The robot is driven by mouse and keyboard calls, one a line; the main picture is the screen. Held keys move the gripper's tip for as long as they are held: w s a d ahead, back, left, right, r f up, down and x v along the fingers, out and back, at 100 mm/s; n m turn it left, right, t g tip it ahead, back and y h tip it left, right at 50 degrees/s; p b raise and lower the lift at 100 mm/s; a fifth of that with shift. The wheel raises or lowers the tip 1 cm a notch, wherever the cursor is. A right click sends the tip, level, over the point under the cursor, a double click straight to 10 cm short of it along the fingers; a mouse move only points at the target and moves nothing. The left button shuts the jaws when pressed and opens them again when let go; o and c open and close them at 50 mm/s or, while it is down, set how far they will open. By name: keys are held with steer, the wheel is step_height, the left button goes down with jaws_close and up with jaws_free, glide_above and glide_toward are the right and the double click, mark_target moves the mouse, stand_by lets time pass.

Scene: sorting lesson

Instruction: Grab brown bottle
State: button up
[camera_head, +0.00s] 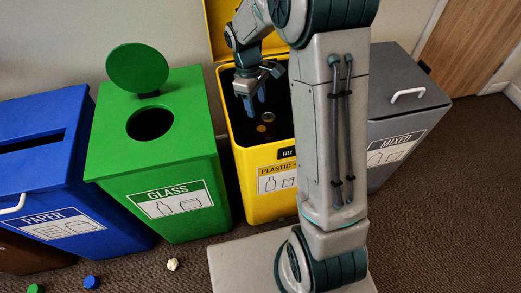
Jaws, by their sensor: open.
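My gripper (256,102) reaches down into the open mouth of the yellow bin (262,166), with its blue fingers apart and nothing seen between them. Inside the bin, just below and slightly right of the fingertips, is a small brown and amber item (267,117), which looks like the brown bottle seen from its end. It is small and dark, so its shape and tilt are unclear. My fingers look apart from it. Much of the bin's inside is in shadow.
A green glass bin (170,165) and a blue paper bin (45,170) stand left. A grey mixed bin (405,115) stands right, behind my arm. Green and blue caps (92,282) and a crumpled pale piece (173,264) lie on the floor. The yellow lid stands raised.

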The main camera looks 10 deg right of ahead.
mark_target(261, 128)
steer(key=f+b, duration=0.1)
steer(key=f, duration=0.5)
steer(key=d+f+b, duration=0.1)
steer(key=f, duration=0.2)
steer(key=shift+s+f+b, duration=0.15)
steer(key=shift+b, duration=0.2)
steer(key=f, duration=0.1)
steer(key=f+b, duration=0.1)
steer(key=f, duration=0.1)
steer(key=f+b, duration=0.1)
steer(key=f, duration=0.1)
steer(key=shift+s+d+f, duration=0.1)
steer(key=shift+s+d, duration=0.2)
steer(key=shift+s, duration=0.1)
jaws_close()
